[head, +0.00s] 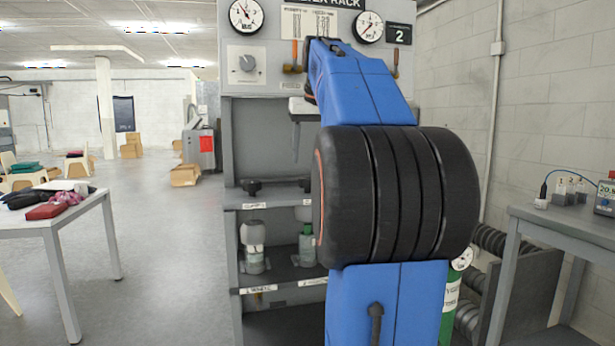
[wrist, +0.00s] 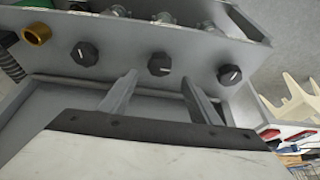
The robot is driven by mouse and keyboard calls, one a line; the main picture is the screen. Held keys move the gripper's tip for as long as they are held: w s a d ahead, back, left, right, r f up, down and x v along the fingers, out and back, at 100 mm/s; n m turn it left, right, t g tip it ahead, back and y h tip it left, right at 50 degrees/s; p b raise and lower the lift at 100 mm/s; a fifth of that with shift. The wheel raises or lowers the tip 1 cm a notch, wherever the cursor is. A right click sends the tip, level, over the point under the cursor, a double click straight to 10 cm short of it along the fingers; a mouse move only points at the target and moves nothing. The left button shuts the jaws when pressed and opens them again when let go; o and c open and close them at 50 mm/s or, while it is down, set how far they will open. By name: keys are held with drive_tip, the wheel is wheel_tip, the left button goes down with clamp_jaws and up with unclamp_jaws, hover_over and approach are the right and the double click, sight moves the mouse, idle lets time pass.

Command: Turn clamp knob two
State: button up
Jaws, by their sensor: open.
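In the wrist view, three black knobs with white pointer marks sit in a row on a grey panel. The middle knob (wrist: 160,64) appears between and just beyond the fingertips of my gripper (wrist: 160,80), which is open and empty. The left knob (wrist: 84,54) and right knob (wrist: 229,75) lie outside the two fingers. No numbers are readable there, so I cannot tell from this view which knob is clamp two. In the head view, a black knob (head: 251,187) stands above a white label on the rack.
In the head view, bottles (head: 254,247) stand on the lower shelf. A table (head: 100,220) is at left and a bench (head: 560,225) at right.

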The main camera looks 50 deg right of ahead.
sight(308, 178)
drive_tip(key=x, duration=0.7)
drive_tip(key=shift+w+d+f, duration=0.1)
drive_tip(key=shift+f, duration=0.2)
drive_tip(key=shift+c, duration=0.6)
drive_tip(key=c, duration=0.9)
